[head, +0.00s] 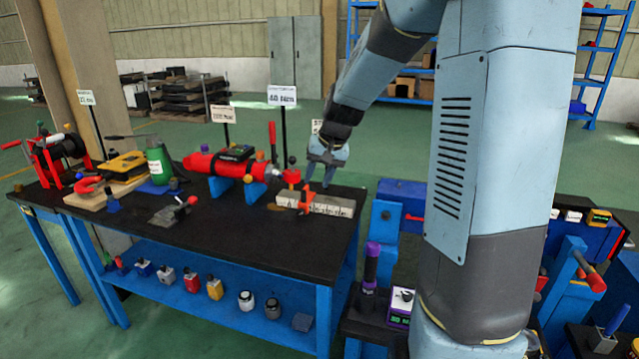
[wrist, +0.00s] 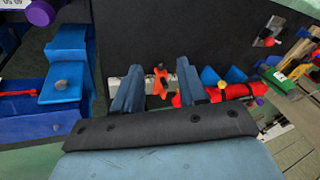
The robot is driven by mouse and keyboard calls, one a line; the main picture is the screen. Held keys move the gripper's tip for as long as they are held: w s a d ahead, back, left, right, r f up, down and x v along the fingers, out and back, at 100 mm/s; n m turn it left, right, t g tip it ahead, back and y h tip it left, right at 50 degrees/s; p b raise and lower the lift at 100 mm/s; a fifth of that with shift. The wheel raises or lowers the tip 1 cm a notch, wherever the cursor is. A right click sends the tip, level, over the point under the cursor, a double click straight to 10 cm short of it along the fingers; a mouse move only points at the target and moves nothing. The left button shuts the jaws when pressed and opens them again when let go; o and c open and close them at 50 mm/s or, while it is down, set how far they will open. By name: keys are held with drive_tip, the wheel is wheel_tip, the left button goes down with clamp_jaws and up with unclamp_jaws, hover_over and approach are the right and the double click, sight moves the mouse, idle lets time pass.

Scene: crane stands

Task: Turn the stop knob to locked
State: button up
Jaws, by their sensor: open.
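A pale grey block or rail (head: 328,206) lies near the right end of the black-topped table. A small orange-red part (head: 304,198) stands on it, probably the stop knob; its locked marking is too small to read. My gripper (head: 319,178) hangs above the block, fingers pointing down, open and empty. In the wrist view the orange part (wrist: 161,82) shows between the two spread fingers of my gripper (wrist: 158,72), with the grey block (wrist: 148,86) behind them. I see no contact between fingers and part; the exact height gap is unclear.
A red cylinder (head: 222,165) on blue supports lies just left of the block, with a signpost (head: 283,97) behind. Hand tools and a green bottle (head: 158,160) stand farther left. A blue stand (head: 388,215) is right of the table. The table front (head: 265,235) is clear.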

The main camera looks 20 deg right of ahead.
drive_tip(key=s+r+n, duration=0.1)
drive_tip(key=s+r, duration=0.2)
drive_tip(key=s, duration=0.6)
drive_tip(key=s+r+n+t+h, duration=0.1)
drive_tip(key=s+r, duration=0.3)
drive_tip(key=s, duration=0.6)
drive_tip(key=s+a+r+n+t+h, duration=0.1)
drive_tip(key=s+r, duration=0.2)
drive_tip(key=s, duration=0.7)
drive_tip(key=shift+s+r, duration=0.15)
drive_tip(key=shift+r, duration=0.1)
drive_tip(key=shift+a, duration=0.15)
